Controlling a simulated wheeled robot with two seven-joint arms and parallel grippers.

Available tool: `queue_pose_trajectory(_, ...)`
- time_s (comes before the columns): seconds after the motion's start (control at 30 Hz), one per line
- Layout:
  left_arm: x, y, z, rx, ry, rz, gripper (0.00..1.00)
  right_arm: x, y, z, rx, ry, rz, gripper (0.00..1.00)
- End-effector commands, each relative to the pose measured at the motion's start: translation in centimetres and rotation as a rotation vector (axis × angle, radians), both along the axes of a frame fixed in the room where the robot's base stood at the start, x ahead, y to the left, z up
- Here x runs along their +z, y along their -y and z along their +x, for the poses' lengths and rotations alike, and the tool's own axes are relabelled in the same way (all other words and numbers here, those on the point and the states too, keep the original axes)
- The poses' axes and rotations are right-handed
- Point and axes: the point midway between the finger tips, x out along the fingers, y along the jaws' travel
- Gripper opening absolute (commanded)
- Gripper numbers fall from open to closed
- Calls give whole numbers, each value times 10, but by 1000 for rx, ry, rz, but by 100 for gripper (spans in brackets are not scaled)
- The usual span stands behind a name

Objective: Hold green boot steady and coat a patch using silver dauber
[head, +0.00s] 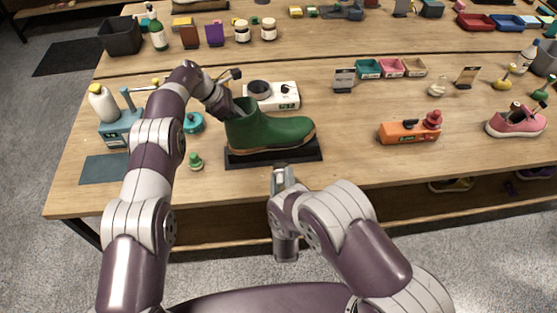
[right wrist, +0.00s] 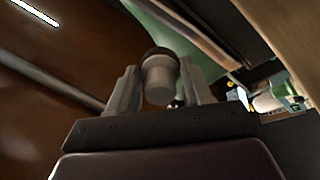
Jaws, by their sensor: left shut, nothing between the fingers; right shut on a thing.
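The green boot (head: 270,132) with a tan sole stands upright on a black stand (head: 300,155) near the table's front edge, toe to the right. My left gripper (head: 229,107) is at the boot's collar at its left end. Its fingers are mostly hidden there, and it is shut with nothing held. My right gripper (head: 281,172) is just in front of the stand, apart from the boot. It is shut on the silver dauber (right wrist: 159,78), a grey cylinder with a dark end, seen between both fingers in the right wrist view.
A white device with a dial (head: 272,95) stands behind the boot. A small green bottle (head: 196,160) and a teal round tin (head: 193,122) are at left. An orange box (head: 405,132) and a pink sneaker (head: 517,122) lie at right. The table between boot and orange box is clear.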

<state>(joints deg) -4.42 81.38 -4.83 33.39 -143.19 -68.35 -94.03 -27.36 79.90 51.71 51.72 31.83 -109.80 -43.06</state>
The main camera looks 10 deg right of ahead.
Motion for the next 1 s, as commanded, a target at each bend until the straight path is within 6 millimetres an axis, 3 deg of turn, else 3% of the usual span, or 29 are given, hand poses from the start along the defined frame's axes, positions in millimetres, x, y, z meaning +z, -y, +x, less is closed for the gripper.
queue_pose_trajectory(0.17, -2, 0, -1, 0, -4, 1, 0, 0, -2, 2, 1, 1, 1, 25)
queue_pose_trajectory(0.7, -2, 0, -1, 0, -4, 1, 0, -3, -56, 45, 0, 1, 1, 25)
queue_pose_trajectory(1.0, -2, 0, -1, 0, -4, 1, 0, -3, -60, 48, 0, 0, 0, 25)
